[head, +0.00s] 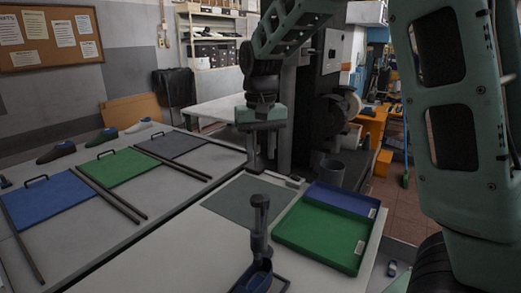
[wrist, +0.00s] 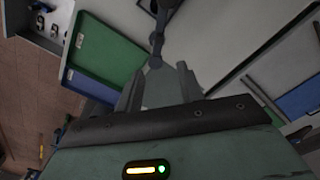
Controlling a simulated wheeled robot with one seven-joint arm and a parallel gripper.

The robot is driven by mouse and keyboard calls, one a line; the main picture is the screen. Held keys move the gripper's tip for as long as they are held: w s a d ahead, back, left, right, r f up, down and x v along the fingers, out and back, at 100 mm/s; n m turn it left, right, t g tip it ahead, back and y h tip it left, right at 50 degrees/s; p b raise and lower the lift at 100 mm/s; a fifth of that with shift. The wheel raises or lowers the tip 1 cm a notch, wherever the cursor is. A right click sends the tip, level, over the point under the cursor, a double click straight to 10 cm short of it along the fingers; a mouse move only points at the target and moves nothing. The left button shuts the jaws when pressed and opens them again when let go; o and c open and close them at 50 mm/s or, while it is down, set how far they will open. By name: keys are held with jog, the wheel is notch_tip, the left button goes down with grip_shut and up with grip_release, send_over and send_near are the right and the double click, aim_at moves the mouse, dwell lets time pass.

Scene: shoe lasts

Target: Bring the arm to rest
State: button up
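My gripper (head: 262,160) hangs with its fingers down over the far end of the near table, above or just behind the grey mat (head: 246,198). In the wrist view the two fingers (wrist: 160,92) stand apart, with nothing seen between them but pale surface beyond. The gripper is open and empty. A dark post stand (head: 260,225) with a blue-lined base stands at the table's front, apart from the gripper. It also shows in the wrist view (wrist: 158,38).
A green tray (head: 318,236) and a blue tray (head: 343,199) lie right of the mat. Blue (head: 48,198), green (head: 120,167) and grey (head: 172,145) handled panels lie at left, with several shoe lasts (head: 102,137) behind. A dark machine (head: 305,120) stands close behind the gripper.

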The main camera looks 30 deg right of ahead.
jog(key=shift+r, duration=0.45)
